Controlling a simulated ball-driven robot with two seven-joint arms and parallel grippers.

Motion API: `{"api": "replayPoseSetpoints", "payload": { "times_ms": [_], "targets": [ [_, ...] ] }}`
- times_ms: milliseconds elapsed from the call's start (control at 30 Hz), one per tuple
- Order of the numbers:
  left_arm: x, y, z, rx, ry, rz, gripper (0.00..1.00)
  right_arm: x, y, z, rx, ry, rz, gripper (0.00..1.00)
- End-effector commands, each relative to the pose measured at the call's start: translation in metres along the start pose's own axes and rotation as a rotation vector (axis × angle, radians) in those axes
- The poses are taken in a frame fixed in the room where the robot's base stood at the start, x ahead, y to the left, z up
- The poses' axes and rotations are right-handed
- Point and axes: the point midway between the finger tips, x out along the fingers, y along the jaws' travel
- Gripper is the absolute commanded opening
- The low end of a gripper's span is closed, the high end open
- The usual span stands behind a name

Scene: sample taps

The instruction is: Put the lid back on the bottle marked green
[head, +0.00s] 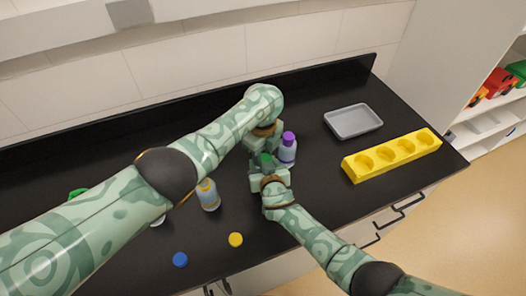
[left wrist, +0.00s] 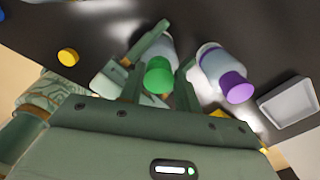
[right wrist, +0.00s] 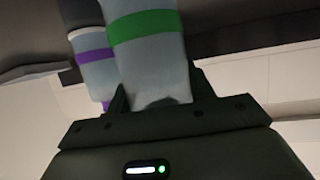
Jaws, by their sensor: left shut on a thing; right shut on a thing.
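My left gripper (head: 264,152) is shut on the green lid (left wrist: 158,75), which sits between its fingertips in the left wrist view. My right gripper (head: 268,176) is shut on the bottle with the green band (right wrist: 143,25). In the left wrist view the lid lies in line with this bottle's top end. I cannot tell whether the lid touches the neck; the gripper hides the neck in the right wrist view. The head view mostly hides this bottle behind the grippers.
A purple-capped bottle (head: 287,150) stands close beside the grippers. A yellow-marked bottle (head: 209,197) stands to the left. A blue lid (head: 180,260) and a yellow lid (head: 235,240) lie at the front. A grey tray (head: 352,122) and yellow holed rack (head: 360,176) lie right.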

Motion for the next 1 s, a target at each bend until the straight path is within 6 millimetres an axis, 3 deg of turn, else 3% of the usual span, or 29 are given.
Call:
{"api": "replayPoseSetpoints", "payload": {
  "times_ms": [167,500,600,967,1000],
  "targets": [
    [0.0001,-0.0009,-0.0005,0.077,0.000,-0.001,0.12,0.0000,0.0003,0.0002,0.000,0.000,0.001,0.00],
    [0.0005,-0.0056,-0.0034,0.899,0.001,-0.001,0.12,0.0000,0.0004,0.0003,0.000,-0.001,0.001,0.00],
    [0.0004,-0.0063,-0.0041,1.055,0.001,-0.003,0.12,0.0000,0.0005,0.0003,0.000,-0.001,0.001,0.00],
    [0.0004,-0.0065,-0.0042,1.135,0.000,-0.003,0.12,0.0001,0.0007,0.0004,0.000,-0.001,0.001,0.00],
    [0.0004,-0.0065,-0.0042,1.135,0.000,-0.003,0.41,0.0001,0.0008,0.0004,0.000,-0.001,0.001,0.00]
  ]
}}
